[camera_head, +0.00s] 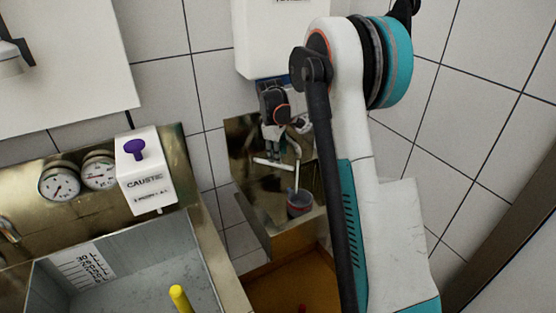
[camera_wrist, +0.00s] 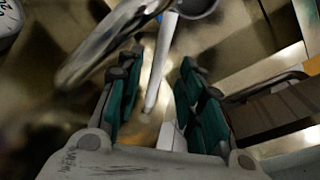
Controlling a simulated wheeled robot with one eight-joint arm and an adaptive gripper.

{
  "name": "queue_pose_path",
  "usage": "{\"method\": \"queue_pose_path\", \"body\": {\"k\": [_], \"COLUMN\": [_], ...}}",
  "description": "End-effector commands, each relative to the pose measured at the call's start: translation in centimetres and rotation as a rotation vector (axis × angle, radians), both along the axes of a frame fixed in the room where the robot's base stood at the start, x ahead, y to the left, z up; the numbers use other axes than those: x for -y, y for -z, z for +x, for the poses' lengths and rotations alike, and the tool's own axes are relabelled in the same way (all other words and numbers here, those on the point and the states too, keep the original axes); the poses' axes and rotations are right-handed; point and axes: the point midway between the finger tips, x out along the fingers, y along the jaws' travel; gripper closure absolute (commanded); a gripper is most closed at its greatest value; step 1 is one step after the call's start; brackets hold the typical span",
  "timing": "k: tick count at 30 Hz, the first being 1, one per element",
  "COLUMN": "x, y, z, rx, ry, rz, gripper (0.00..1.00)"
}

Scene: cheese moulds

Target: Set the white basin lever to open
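A white rod-like lever (camera_wrist: 158,72) runs up between my gripper's fingers in the wrist view, with its upper end at a round metal tap body (camera_wrist: 195,6). My gripper (camera_wrist: 163,70) is open, with one teal finger pad on each side of the lever and gaps visible beside it. In the head view my gripper (camera_head: 273,140) points down in front of the small metal basin's back panel (camera_head: 245,150). Slim pale tap parts (camera_head: 270,163) show just below it. I cannot tell the lever's exact setting, and my arm hides part of the basin.
A grey cup (camera_head: 299,204) stands below the tap. A white wall box (camera_head: 265,40) hangs above. To the left are a white CAUSTIC box (camera_head: 146,180) with a purple knob, two gauges (camera_head: 80,178) and a large sink (camera_head: 150,270). A curved metal spout (camera_wrist: 105,45) passes close to my gripper.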

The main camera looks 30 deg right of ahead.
Motion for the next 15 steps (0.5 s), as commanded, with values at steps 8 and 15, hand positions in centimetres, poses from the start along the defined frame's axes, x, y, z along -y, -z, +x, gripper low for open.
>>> {"method": "queue_pose_path", "body": {"k": [8, 15], "x": [-0.8, -1.1], "y": [-5.2, -7.0], "z": [-0.7, -0.9], "rx": [0.000, 0.000], "ry": [-0.001, 0.000], "rz": [0.000, 0.000], "gripper": [0.65, 0.65]}}
